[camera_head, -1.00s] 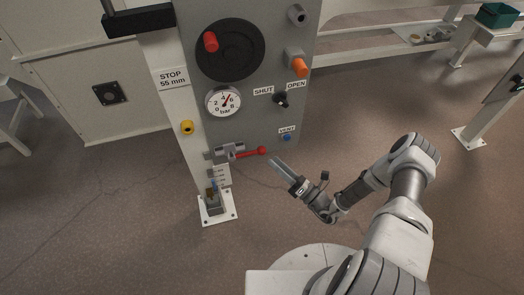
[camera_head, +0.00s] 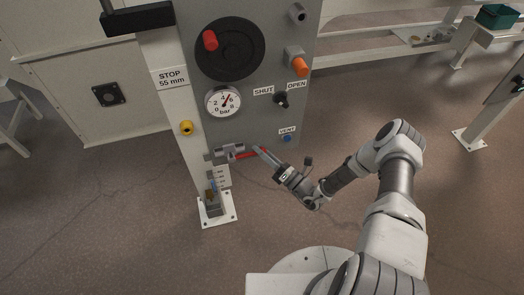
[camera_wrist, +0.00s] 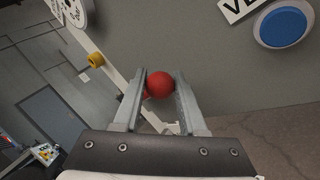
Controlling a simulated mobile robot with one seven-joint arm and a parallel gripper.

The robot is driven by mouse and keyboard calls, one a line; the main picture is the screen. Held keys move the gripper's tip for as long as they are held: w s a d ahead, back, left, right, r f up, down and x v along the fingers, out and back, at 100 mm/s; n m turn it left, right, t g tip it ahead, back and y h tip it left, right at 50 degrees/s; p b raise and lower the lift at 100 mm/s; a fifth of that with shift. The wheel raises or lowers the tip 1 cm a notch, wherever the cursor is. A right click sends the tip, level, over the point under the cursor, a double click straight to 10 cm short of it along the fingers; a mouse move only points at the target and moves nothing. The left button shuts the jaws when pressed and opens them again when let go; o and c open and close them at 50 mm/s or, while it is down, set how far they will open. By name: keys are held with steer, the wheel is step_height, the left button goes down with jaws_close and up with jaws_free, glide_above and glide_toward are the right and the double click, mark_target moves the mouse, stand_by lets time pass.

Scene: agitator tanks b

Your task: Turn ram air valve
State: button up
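A lever valve with a red handle (camera_head: 244,155) sits low on the grey panel (camera_head: 255,125). Its red ball end (camera_wrist: 160,85) shows in the wrist view. My gripper (camera_head: 258,151) is at the ball end, with one finger on each side of it. In the wrist view my gripper (camera_wrist: 161,79) is open, and the ball lies between the fingertips with little gap. I cannot tell whether either finger touches it. The ball is mostly hidden by the fingers in the head view. A black knob (camera_head: 282,99) sits between SHUT and OPEN labels.
A blue VENT button (camera_head: 287,138) is just above and right of the lever; it also shows in the wrist view (camera_wrist: 284,27). A pressure gauge (camera_head: 223,102), an orange knob (camera_head: 300,66) and a black handwheel (camera_head: 228,50) are higher.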

jaws_close()
stand_by(1.0)
